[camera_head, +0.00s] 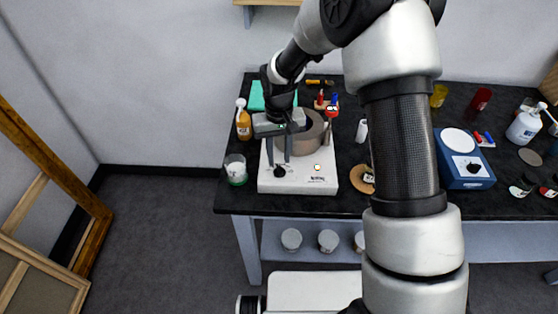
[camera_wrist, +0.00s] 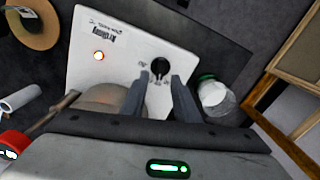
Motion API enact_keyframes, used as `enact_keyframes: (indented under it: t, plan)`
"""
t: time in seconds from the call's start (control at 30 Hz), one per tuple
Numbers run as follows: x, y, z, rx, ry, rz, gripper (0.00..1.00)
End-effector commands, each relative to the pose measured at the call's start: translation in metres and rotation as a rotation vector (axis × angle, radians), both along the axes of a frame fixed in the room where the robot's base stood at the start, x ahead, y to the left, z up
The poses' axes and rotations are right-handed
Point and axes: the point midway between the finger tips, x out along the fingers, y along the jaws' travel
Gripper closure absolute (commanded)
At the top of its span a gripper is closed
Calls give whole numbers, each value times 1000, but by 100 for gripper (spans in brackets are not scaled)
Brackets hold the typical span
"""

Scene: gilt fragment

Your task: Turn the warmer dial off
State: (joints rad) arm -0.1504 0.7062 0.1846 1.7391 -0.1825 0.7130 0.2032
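The warmer (camera_head: 325,180) is a white box with a metal pot (camera_head: 305,135) on top, on the dark bench. Its black dial (camera_head: 280,172) is at the front left; in the wrist view the dial (camera_wrist: 160,66) has a round knob with a narrow pointer part. A small light (camera_wrist: 99,56) glows orange-white on the warmer's front. My gripper (camera_head: 278,159) is over the warmer's left part, fingers pointing down near the dial. In the wrist view, its fingers (camera_wrist: 160,84) are apart with the dial just beyond and between their tips. Nothing is held; contact cannot be told.
A jar with a green base (camera_head: 236,170) and an amber bottle (camera_head: 243,122) stand left of the warmer. A tan ring (camera_head: 362,179) lies to its right. A blue device (camera_head: 464,160) is farther right.

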Motion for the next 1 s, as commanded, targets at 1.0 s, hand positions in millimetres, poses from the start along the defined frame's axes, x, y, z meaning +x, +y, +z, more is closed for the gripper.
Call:
enact_keyframes:
  t: [1.0]
  plan:
    - [0, 0, -31, 0, 0, 9, 100]
